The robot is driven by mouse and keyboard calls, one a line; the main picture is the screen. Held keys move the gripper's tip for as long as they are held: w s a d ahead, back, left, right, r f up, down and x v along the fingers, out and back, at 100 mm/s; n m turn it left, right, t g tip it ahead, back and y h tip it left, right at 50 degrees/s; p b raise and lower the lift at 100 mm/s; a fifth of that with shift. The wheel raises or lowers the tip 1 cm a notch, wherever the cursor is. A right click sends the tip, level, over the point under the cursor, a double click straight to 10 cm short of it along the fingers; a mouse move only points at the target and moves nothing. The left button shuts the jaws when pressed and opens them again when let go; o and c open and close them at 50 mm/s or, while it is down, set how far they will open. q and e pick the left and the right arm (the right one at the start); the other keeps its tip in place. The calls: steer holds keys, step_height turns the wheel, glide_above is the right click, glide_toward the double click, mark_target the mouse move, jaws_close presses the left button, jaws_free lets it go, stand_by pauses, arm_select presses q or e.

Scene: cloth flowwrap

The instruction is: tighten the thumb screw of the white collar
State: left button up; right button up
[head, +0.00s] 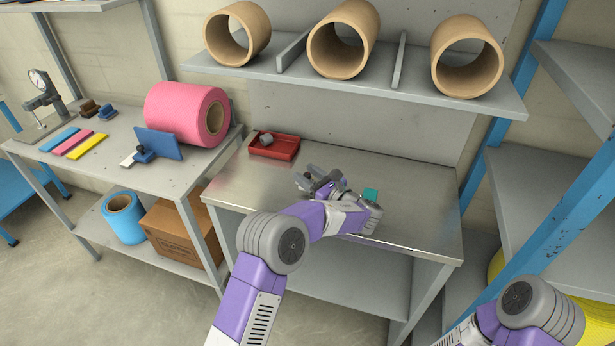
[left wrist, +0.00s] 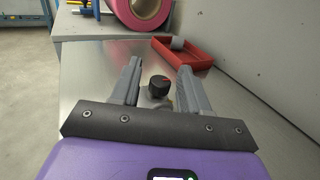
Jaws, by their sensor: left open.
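My left gripper (head: 318,181) is low over the metal bench, and its fingers point toward the back left. In the left wrist view the left gripper (left wrist: 157,75) is open. A dark, round knob with a small red mark (left wrist: 158,87) stands between its two fingers, with a gap on each side. A greyish part shows just below the knob, mostly hidden by the gripper's front edge. I cannot make out a white collar clearly, nor tell whether the knob is its thumb screw. My right gripper is out of view.
A red tray (head: 285,149) with a grey piece (head: 266,139) stands at the bench's back left. A pink roll (head: 180,115) and an upright blue plate (head: 160,143) are on the left table. Cardboard tubes (head: 343,40) lie on the shelf above. The bench (head: 250,185) is mostly clear.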

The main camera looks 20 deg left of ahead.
arm_select(q)
steer(key=shift+w+a, duration=0.1)
jaws_close()
steer(key=shift+t, duration=0.3)
steer(key=shift+r+m+t+h, duration=0.1)
steer(key=shift+m+t+h, duration=0.9)
steer(key=shift+m+t, duration=0.1)
steer(key=m+t+h, duration=0.2)
steer(key=shift+h, duration=0.3)
steer(key=shift+m+t+h+b, duration=1.4)
steer(key=shift+m+h+b, duration=0.25)
steer(key=shift+h, duration=0.55)
